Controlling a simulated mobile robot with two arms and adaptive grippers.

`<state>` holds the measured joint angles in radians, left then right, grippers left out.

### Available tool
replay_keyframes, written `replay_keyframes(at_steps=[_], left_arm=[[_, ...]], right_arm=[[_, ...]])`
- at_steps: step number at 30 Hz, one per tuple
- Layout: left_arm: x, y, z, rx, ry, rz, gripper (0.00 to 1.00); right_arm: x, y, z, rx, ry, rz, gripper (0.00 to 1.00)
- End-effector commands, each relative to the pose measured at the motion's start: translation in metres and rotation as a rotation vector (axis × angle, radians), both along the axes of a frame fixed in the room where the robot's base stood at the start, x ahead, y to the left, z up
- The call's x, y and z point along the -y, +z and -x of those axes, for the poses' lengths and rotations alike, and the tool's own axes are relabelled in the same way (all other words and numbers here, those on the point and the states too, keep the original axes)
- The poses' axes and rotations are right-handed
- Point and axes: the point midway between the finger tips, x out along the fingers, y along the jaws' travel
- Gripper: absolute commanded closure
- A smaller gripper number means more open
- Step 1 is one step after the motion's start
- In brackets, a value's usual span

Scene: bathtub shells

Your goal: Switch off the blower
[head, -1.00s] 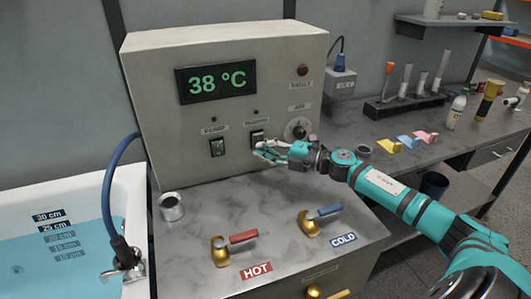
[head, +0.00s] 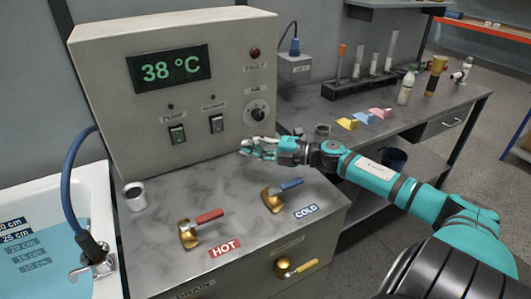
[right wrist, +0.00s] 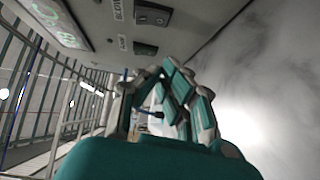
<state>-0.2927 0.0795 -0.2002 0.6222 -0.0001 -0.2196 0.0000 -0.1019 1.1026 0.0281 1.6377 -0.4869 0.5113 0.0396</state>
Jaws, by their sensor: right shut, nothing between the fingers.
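The blower switch (head: 217,124) is a small dark rocker on the front of the beige control box (head: 105,95), under a small label and a dark indicator. Its rocker position is too small to tell. My right gripper (head: 246,149) is in front of the panel, below and right of the blower switch and apart from it. It is shut and empty. In the right wrist view, the blower switch (right wrist: 152,14) is near the top edge, above the gripper fingers (right wrist: 165,95). My left gripper is not in view.
The pump switch (head: 177,134) is left of the blower switch, and the air knob (head: 257,113) is right of it. The display (head: 169,69) reads 38 °C.

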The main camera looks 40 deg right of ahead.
Motion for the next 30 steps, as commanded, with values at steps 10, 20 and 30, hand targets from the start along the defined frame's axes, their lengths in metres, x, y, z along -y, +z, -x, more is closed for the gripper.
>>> replay_keyframes(at_steps=[10, 20, 30], left_arm=[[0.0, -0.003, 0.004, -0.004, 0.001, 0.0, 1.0], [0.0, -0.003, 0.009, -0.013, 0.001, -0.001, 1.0], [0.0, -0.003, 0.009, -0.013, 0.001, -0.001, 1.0]], right_arm=[[0.019, -0.005, 0.031, -0.002, 0.0, 0.0, 1.0], [0.021, -0.004, 0.035, 0.001, 0.001, 0.001, 1.0], [0.021, -0.004, 0.035, 0.0, 0.0, 0.0, 1.0]])
